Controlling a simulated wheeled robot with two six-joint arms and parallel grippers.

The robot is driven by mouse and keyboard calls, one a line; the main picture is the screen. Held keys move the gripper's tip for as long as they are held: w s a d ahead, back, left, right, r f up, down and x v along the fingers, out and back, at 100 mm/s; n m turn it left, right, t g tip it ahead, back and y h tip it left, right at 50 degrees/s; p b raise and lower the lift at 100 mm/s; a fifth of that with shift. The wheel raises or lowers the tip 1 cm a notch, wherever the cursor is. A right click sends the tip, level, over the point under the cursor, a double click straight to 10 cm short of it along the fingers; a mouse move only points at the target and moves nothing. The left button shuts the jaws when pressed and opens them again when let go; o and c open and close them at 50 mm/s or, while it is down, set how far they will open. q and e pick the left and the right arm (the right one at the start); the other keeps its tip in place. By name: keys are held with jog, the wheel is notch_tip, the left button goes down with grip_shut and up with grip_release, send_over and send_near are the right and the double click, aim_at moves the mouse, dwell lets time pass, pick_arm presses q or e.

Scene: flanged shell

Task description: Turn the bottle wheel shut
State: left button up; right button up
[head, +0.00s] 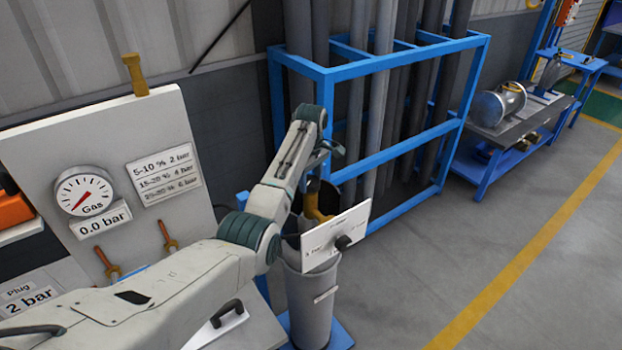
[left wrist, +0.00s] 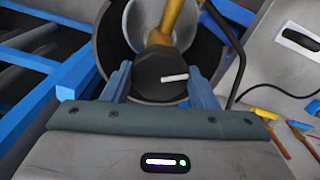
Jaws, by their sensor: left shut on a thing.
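The grey gas bottle (head: 310,305) stands upright on a blue base, with a brass-coloured valve (head: 316,207) at its top inside an open collar. My left gripper (head: 325,155) reaches down over the valve from above. In the left wrist view, the dark bottle wheel (left wrist: 158,68) with a white mark on it sits between the two blue fingers of my left gripper (left wrist: 160,88), which is shut on it. The brass valve body (left wrist: 172,22) runs up behind the wheel. In the head view the wheel is hard to make out behind the gripper. My right gripper is out of view.
A white plate with a black knob (head: 343,242) stands in front of the bottle. Left is a panel (head: 180,120) with a gas gauge (head: 84,194) and a 0.0 bar label. A blue rack (head: 378,62) of grey pipes stands behind. Floor at right is clear.

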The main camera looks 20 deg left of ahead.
pick_arm(q)
jog(key=m, duration=0.3)
jog(key=shift+r+m, duration=0.2)
jog(key=shift+m, duration=0.2)
jog(key=m, duration=1)
jog(key=shift+w+a+r, duration=0.1)
jog(key=m, duration=1)
jog(key=o, duration=0.8)
jog(key=shift+o, duration=0.9)
